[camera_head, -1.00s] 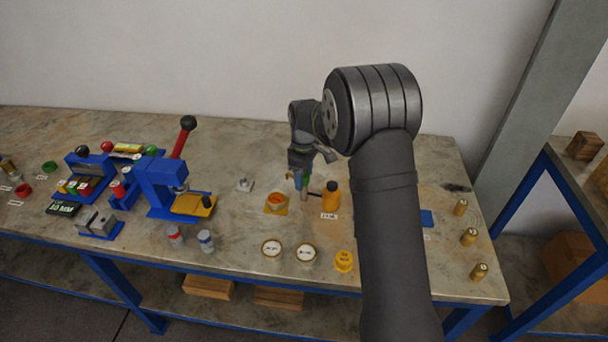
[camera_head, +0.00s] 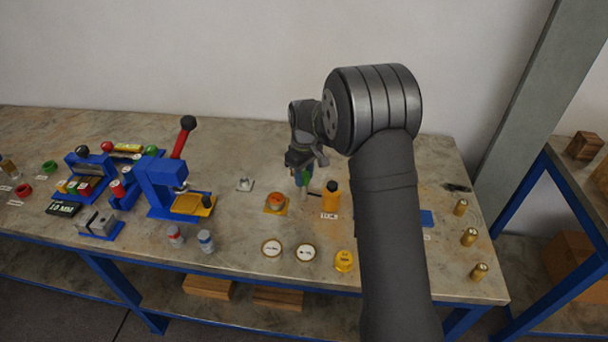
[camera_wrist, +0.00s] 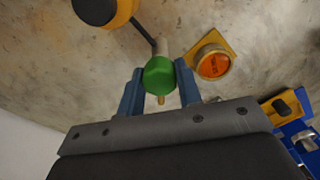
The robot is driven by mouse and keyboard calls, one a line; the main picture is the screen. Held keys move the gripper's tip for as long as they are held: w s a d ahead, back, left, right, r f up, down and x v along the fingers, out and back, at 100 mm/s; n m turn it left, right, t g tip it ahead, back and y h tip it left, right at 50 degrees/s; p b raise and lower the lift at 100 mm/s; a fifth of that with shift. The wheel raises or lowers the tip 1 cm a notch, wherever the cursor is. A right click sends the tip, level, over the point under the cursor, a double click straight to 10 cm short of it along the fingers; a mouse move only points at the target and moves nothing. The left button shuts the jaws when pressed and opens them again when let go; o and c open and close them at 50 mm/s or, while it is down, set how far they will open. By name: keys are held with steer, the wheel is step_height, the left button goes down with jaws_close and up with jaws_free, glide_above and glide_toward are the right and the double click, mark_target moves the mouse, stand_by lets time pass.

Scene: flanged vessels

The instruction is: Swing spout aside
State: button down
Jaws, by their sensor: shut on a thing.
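My gripper (camera_wrist: 160,95) is shut on a green knob (camera_wrist: 159,75), with one blue finger on each side of it. The knob sits on a pale post (camera_wrist: 163,48). A thin dark spout (camera_wrist: 143,34) runs from the post toward the orange bottle with a black cap (camera_wrist: 105,8). In the head view the spout (camera_head: 312,193) points right, to the bottle (camera_head: 330,198). An orange-topped cup (camera_head: 276,200) on a yellow plate stands left of the post, clear of the spout. It also shows in the wrist view (camera_wrist: 213,62).
Two round white dials (camera_head: 272,248) (camera_head: 305,252) and a yellow cap (camera_head: 344,261) lie in front. A blue press with a red lever (camera_head: 165,185) stands to the left. Several brass weights (camera_head: 469,237) stand at the right. A small grey fitting (camera_head: 245,184) lies behind the cup.

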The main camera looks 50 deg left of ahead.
steer(key=shift+m, duration=1.1)
steer(key=c, duration=1)
jaws_free()
steer(key=shift+r, duration=0.1)
step_height(320, 180, up, 17)
steer(key=shift+r, duration=0.15)
